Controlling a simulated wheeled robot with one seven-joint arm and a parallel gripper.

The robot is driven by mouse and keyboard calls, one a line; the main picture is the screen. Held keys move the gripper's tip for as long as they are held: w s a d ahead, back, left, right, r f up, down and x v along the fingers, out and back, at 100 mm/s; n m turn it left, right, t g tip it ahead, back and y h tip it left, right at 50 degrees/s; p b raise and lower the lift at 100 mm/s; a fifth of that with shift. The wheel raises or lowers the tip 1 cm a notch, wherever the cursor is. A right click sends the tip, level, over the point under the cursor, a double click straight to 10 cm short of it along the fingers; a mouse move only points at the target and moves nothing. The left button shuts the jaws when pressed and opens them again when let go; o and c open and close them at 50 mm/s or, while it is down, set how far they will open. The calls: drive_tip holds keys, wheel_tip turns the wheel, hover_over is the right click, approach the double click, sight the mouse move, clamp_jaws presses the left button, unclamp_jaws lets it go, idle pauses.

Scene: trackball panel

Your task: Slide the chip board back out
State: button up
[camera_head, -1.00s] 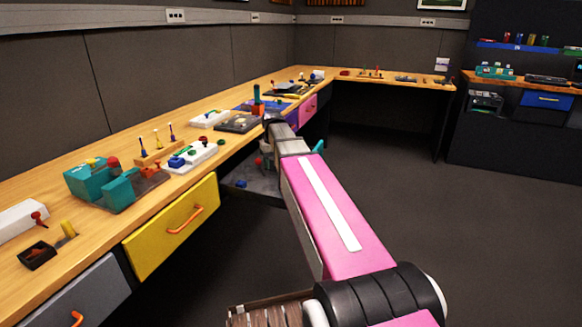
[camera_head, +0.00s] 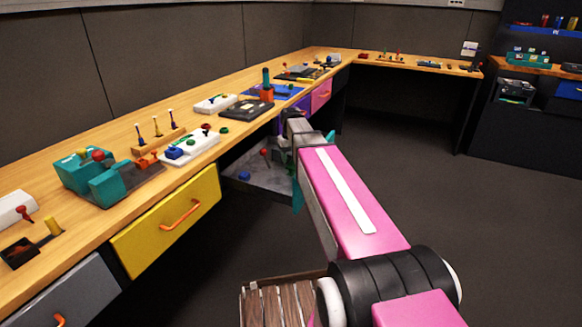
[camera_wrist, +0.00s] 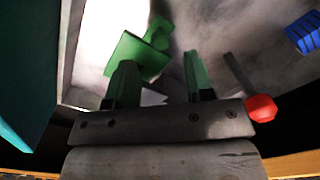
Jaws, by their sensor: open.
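I cannot tell for sure which thing is the chip board. In the wrist view my gripper (camera_wrist: 160,85) is open, with its two green fingers apart over a grey tray-like space. A flat green square piece (camera_wrist: 137,54) with a smaller green part behind it lies just beyond the left finger; whether they touch is unclear. No object shows clearly held between the fingers. In the head view the end of my arm hangs over an open grey drawer (camera_head: 255,181) under the bench; my arm hides part of it, and the fingers are not clear there.
A red ball on a rod (camera_wrist: 261,107) stands close right of my gripper, with a blue ribbed block (camera_wrist: 304,32) beyond. The yellow drawer (camera_head: 150,235) is beside the open drawer. The bench above holds a white panel (camera_head: 203,147) and a dark panel (camera_head: 245,111). Floor at right is clear.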

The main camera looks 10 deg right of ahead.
sight(291, 168)
drive_tip(key=shift+f, duration=2.35)
